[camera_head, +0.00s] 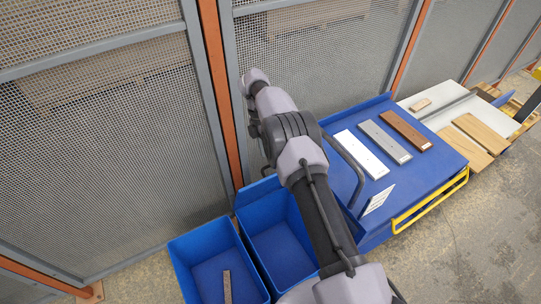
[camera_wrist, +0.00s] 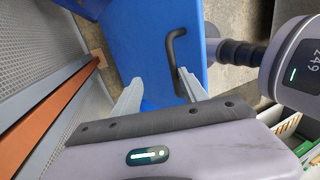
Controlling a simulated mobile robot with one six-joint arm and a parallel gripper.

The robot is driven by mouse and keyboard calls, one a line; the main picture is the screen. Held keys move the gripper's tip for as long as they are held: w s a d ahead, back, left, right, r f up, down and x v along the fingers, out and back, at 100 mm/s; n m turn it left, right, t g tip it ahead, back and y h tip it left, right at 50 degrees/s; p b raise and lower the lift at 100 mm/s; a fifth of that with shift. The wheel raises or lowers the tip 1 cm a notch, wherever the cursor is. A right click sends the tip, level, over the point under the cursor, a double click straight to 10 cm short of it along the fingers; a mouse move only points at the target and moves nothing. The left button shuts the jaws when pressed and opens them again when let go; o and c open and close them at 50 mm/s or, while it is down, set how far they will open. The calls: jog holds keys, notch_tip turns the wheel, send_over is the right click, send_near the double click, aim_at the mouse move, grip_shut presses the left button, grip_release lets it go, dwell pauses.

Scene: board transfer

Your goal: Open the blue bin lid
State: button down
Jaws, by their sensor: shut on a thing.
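In the wrist view, a blue panel, which looks like the blue bin lid (camera_wrist: 148,45), lies between and beyond my two fingers. A dark curved handle (camera_wrist: 176,45) stands on it and reaches down to the right finger. My gripper (camera_wrist: 158,88) is shut on the blue lid; the exact place of contact is not clear. In the head view, my arm hides the gripper. The blue bin (camera_head: 278,250) beside my arm shows an open interior, partly covered by the arm. Its raised back edge (camera_head: 255,190) shows next to the fence post.
Another open blue bin (camera_head: 200,265) at the left holds a narrow board (camera_head: 227,287). A blue table (camera_head: 430,165) at the right bears a white, a grey and a brown board. A mesh fence (camera_head: 110,140) with an orange post (camera_head: 215,80) stands close behind. Floor is free at the lower right.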

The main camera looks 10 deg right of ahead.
jog(key=shift+x, duration=0.8)
jog(key=c, duration=1.3)
grip_release()
jog(key=shift+a+f, duration=0.1)
jog(key=shift+a, duration=0.1)
jog(key=o, duration=0.6)
jog(key=shift+w+a+f, duration=0.1)
jog(key=shift+w+f, duration=0.1)
jog(key=shift+w, duration=0.3)
jog(key=shift+s+r, duration=0.1)
jog(key=shift+r, duration=0.05)
jog(key=shift+c, duration=0.9)
jog(key=shift+c, duration=0.2)
jog(key=shift+r, duration=0.1)
jog(key=shift+c, duration=0.2)
